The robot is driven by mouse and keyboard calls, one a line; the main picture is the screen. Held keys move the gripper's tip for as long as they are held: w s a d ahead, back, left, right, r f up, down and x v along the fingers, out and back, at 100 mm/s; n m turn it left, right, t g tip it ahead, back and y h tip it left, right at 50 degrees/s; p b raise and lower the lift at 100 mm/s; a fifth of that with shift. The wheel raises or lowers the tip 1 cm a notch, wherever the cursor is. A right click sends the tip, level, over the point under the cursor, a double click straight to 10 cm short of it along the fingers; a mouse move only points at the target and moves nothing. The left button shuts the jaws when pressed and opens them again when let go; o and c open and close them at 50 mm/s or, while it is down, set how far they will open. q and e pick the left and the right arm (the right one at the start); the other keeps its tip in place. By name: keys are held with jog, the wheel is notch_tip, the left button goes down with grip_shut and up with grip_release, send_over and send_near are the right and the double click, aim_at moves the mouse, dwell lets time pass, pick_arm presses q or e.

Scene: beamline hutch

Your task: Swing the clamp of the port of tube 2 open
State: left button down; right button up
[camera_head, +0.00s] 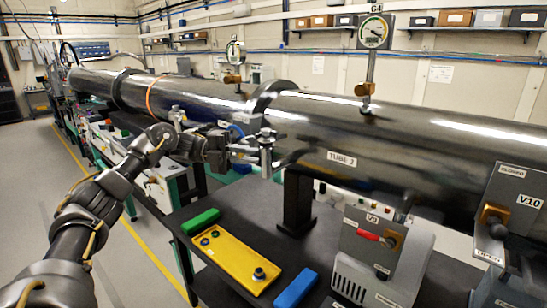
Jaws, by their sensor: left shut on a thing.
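Tube 2 (420,140) is a long, shiny dark cylinder running across the view, with a label that seems to read TUBE 2 on its side. A silvery metal port clamp (266,157) sits on the near side of the tube, left of the label. My left arm reaches in from the lower left, and my left gripper (245,150) is at the clamp, shut on a part of it. The fingers partly hide the held part, and I cannot tell how far the clamp is swung. My right gripper is not in view.
Below the tube, a dark bench carries a yellow tray (226,257) with small round parts, a green block (200,221) and a blue block (296,288). A gauge (374,33) rises above the tube.

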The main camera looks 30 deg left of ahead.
pick_arm(q)
jog(key=shift+a+g, duration=0.1)
jog(key=shift+g, duration=0.2)
jog(key=c, duration=1.4)
grip_release()
jog(key=shift+a, duration=0.1)
jog(key=shift+s+a, duration=0.1)
jog(key=shift+a, duration=0.1)
jog(key=v, duration=0.5)
jog(key=shift+v, duration=2.7)
